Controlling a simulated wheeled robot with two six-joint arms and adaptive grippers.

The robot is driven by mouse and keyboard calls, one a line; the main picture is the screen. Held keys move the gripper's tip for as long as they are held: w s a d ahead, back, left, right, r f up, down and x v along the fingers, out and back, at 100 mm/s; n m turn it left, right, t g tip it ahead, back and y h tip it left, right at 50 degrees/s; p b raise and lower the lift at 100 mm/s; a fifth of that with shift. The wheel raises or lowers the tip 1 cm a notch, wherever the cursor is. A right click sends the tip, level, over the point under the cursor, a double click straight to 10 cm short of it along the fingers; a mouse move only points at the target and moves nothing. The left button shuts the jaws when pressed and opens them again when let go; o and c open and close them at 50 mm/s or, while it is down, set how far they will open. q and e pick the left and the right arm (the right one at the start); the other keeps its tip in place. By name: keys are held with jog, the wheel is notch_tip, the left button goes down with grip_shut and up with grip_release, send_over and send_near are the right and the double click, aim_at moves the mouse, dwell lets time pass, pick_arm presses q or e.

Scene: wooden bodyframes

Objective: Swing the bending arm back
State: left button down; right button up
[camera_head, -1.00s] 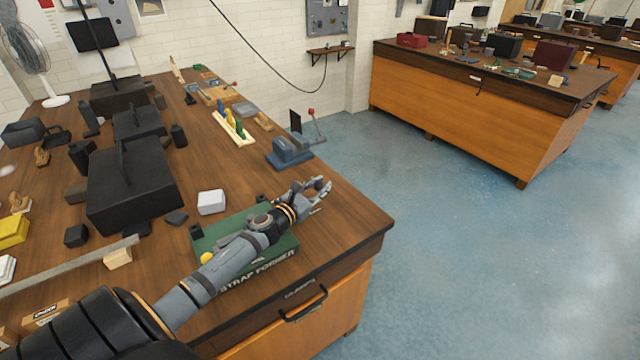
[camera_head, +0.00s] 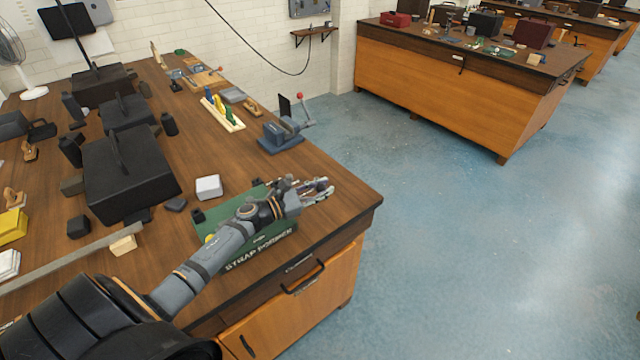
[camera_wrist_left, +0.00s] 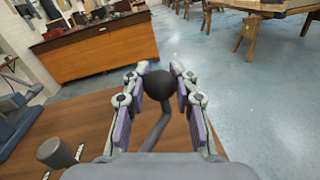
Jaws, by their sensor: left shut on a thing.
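The green strap former (camera_head: 262,250) sits at the front right of the wooden bench, partly hidden under my left arm. Its bending arm (camera_wrist_left: 150,128) is a grey bent bar with a round black knob (camera_wrist_left: 160,84) at its end. My left gripper (camera_wrist_left: 160,88) is shut on this knob, one finger on each side. In the head view, my left gripper (camera_head: 322,189) is over the bench near its right edge, and the knob is hard to make out there. A dark cylinder (camera_wrist_left: 57,153) stands left of the bar in the wrist view. My right gripper is not in view.
A blue vise (camera_head: 282,138) with a red-knobbed lever stands behind the former. A white block (camera_head: 208,187) and black cases (camera_head: 125,178) lie to the left. Blue floor (camera_head: 450,250) is open beyond the bench's right edge (camera_head: 375,200).

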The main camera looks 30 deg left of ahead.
pick_arm(q)
jog(key=shift+s+d+f+m+g+h+b, duration=0.1)
jog(key=shift+s+d+m+g+h+b, duration=0.2)
jog(key=shift+s+h, duration=0.1)
jog(key=shift+s+d+f+m+g+h+b, duration=0.1)
jog(key=shift+s+d+m+g+h+b, duration=0.1)
jog(key=shift+s+g+h, duration=0.15)
jog(key=shift+s, duration=0.1)
jog(key=c, duration=1.3)
grip_release()
jog(key=shift+o, duration=1.3)
jog(key=shift+s+a+r, duration=0.1)
jog(key=shift+s+r, duration=0.1)
jog(key=shift+s, duration=0.05)
jog(key=shift+w, duration=0.1)
